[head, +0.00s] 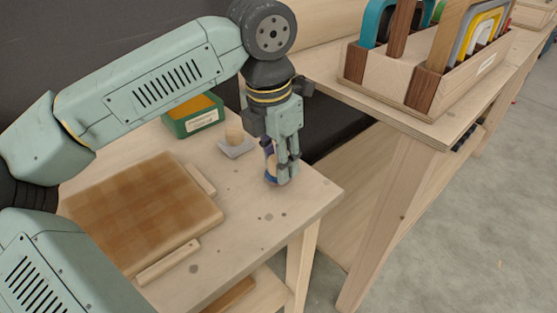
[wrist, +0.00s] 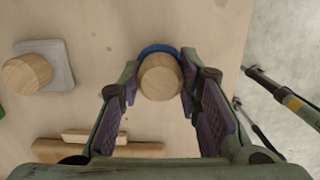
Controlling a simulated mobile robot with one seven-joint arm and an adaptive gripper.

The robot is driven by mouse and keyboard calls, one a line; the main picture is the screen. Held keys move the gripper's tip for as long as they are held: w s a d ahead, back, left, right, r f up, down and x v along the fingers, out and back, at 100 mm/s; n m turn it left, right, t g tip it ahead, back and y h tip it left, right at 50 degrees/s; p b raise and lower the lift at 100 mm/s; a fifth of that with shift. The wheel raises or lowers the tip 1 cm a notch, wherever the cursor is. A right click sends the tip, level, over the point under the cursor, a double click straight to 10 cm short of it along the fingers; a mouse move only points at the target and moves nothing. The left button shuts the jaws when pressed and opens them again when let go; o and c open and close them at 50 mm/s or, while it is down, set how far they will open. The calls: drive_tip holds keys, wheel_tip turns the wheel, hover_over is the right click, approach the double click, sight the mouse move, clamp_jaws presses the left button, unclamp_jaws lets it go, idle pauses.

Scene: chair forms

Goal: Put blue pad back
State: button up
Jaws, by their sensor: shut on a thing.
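The blue pad (wrist: 157,50) is a blue round piece with a wooden knob (wrist: 160,77) on top. In the head view the blue pad (head: 276,178) shows low at my fingertips, near the right corner of the wooden table. My gripper (head: 283,172) points down and is shut on the knob, which sits between the two fingers in the wrist view (wrist: 160,85). The pad is low over the tabletop; I cannot tell whether it touches. My fingers hide part of the knob in the head view.
A grey square pad (head: 238,148) with a wooden knob stands to the left. A green box (head: 193,117) with a yellow inside is behind it. A brown block (head: 145,210) with wooden strips lies at left. A bench with a wooden rack (head: 390,75) is at right.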

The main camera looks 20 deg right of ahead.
sight(272, 162)
drive_tip(key=shift+f, duration=0.35)
drive_tip(key=shift+f, duration=0.1)
drive_tip(key=shift+f, duration=0.15)
drive_tip(key=o, duration=1.1)
wheel_tip(272, 162, up, 12)
drive_tip(key=a, duration=0.1)
drive_tip(key=shift+s+a+r+p, duration=0.2)
drive_tip(key=shift+s+p, duration=0.1)
drive_tip(key=shift+p, duration=0.05)
